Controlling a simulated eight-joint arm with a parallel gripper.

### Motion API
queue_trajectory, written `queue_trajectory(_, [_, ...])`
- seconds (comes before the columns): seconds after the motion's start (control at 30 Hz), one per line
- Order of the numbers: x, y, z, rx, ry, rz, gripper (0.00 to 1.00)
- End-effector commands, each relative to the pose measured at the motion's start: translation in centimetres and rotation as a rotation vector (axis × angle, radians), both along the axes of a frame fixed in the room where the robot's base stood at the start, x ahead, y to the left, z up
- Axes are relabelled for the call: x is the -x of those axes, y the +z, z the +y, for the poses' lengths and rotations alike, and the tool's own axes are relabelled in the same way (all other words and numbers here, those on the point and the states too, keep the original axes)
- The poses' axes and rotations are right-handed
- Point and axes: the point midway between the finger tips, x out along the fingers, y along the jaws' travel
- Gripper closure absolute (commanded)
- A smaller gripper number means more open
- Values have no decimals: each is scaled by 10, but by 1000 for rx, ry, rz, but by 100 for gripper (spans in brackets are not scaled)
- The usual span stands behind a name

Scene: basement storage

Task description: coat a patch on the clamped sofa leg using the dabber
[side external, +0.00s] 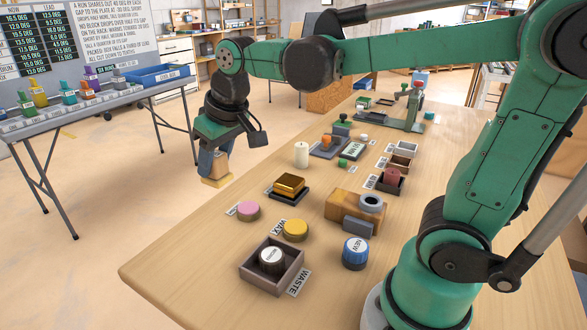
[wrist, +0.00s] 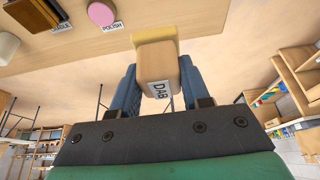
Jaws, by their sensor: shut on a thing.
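My gripper (side external: 209,158) is shut on the dabber (side external: 217,171), a tan wooden block with a yellow pad at its free end. In the wrist view the dabber (wrist: 157,62) sits between the two blue fingers and carries a DAB label. In the side view its pad points down, off the table's far left edge and apart from everything on the table. I cannot pick out the clamped sofa leg with certainty. A green clamp-like fixture (side external: 402,124) stands at the far end of the table; what it holds is too small to tell.
The near-left tabletop is clear.

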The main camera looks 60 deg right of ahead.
Motion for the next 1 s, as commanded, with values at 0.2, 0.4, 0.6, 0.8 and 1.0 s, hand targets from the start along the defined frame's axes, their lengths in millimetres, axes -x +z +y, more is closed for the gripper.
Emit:
queue_trajectory(0.2, [0,0,0,0,0,0,100])
queue_trajectory(0.4, [3,-3,-24,1,-64,0,100])
queue_trajectory(0.6, [25,-12,-104,-1,-294,0,100])
queue_trajectory(0.8, [74,-22,-183,0,-552,1,100])
queue_trajectory(1.0, [118,-30,-225,0,-725,0,100])
